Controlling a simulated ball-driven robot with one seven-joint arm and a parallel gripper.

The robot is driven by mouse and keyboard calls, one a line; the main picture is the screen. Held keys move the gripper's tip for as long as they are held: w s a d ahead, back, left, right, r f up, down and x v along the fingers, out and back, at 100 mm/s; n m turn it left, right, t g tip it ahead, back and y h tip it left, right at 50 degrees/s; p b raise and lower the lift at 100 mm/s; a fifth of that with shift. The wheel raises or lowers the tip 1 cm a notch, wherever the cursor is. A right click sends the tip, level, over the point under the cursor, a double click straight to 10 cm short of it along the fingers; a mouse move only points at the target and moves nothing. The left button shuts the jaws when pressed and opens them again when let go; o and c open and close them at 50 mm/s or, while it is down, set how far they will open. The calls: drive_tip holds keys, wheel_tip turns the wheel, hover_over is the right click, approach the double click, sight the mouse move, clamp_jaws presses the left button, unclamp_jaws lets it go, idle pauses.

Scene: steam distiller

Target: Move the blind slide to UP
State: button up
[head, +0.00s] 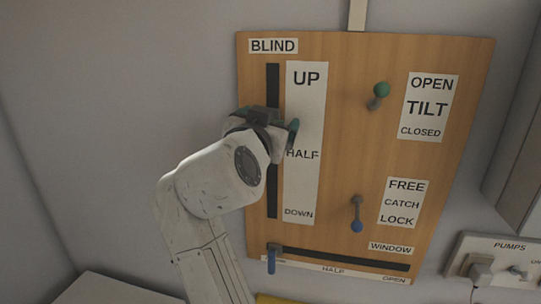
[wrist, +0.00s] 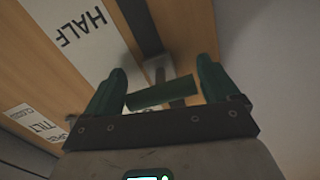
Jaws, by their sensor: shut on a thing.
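The blind slide is a green bar handle (wrist: 162,93) on a pale carriage (wrist: 157,68) in a dark vertical slot (head: 272,85). My gripper (head: 268,120) is at the slot, level with the stretch between UP and HALF, a little above HALF. In the wrist view my gripper (wrist: 161,68) has its green fingers on both ends of the handle and is shut on it. In the head view my gripper hides the handle. The label strip (head: 304,185) beside the slot reads UP at the top, HALF in the middle and DOWN at the bottom.
On the same wooden board (head: 345,130) are a green-knobbed tilt lever (head: 380,91), a blue-knobbed catch lever (head: 357,225) and a blue window handle (head: 271,261) in a horizontal slot. A pumps panel (head: 505,262) is at lower right. The slot above my gripper is clear.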

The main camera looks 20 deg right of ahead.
sight(272, 74)
wheel_tip(272, 74, up, 8)
drive_tip(key=shift+a+r+p, duration=0.1)
drive_tip(key=shift+r+p, duration=0.05)
drive_tip(key=shift+p, duration=0.95)
drive_tip(key=o, duration=1.2)
drive_tip(key=shift+r, duration=0.1)
drive_tip(key=shift+o, duration=0.2)
drive_tip(key=shift+s+a+f, duration=0.1)
drive_tip(key=shift+s+f, duration=0.05)
drive_tip(key=shift+f, duration=0.1)
drive_tip(key=b+v, duration=0.3)
drive_tip(key=v, duration=0.7)
drive_tip(key=shift+s, duration=0.2)
drive_tip(key=shift+a+r, duration=0.1)
